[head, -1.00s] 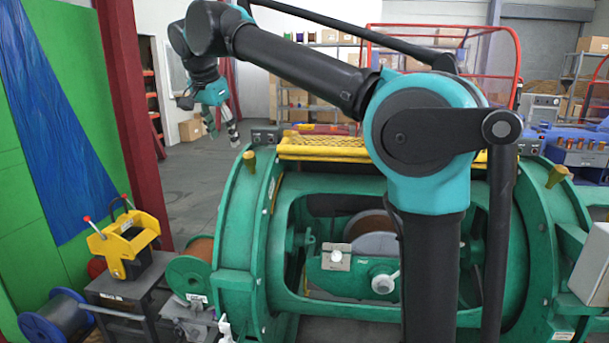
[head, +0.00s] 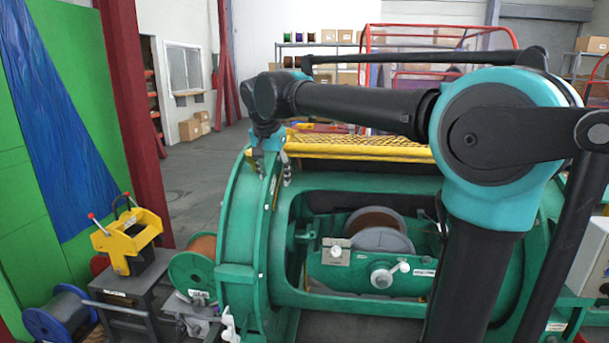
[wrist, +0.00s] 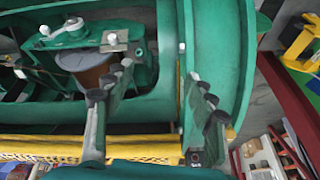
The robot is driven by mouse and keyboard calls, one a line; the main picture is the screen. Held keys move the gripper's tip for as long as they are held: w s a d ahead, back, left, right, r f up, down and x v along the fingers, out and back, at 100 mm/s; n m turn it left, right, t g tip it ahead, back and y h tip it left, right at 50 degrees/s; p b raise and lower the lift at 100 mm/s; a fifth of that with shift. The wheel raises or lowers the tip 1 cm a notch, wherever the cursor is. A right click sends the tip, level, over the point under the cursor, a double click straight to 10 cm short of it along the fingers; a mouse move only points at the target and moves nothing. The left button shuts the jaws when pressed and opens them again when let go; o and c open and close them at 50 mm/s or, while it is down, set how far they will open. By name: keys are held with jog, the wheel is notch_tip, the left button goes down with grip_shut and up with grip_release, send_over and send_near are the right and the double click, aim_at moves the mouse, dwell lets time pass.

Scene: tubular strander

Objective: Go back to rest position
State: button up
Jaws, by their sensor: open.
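My gripper (head: 273,172) is in front of the left end of the green strander frame (head: 232,215) in the head view, pointing down. Its two fingers are apart with nothing between them. In the wrist view my gripper (wrist: 162,75) shows both dark fingers spread over the green frame. The arm is bent, its forearm running level across the head view from the upper right. I cannot tell how far the fingertips are from the frame.
Inside the frame sits a spool (head: 376,228) with a crank handle (head: 385,276). A yellow-and-black device (head: 127,240) stands on a grey cart at left. Open floor (head: 195,170) lies behind it.

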jog(key=s+d+f+n, duration=0.2)
jog(key=s+d+f, duration=0.4)
jog(key=d+f, duration=0.55)
jog(key=s+d+f+n, duration=0.1)
jog(key=s+d+f, duration=0.5)
jog(key=d+f, duration=0.55)
jog(key=s+d+f+n, duration=0.1)
jog(key=s+d+f, duration=0.3)
jog(key=s+f, duration=0.6)
jog(key=shift+d+n+y, duration=0.3)
jog(key=shift+n, duration=0.1)
jog(key=shift+w+r, duration=0.1)
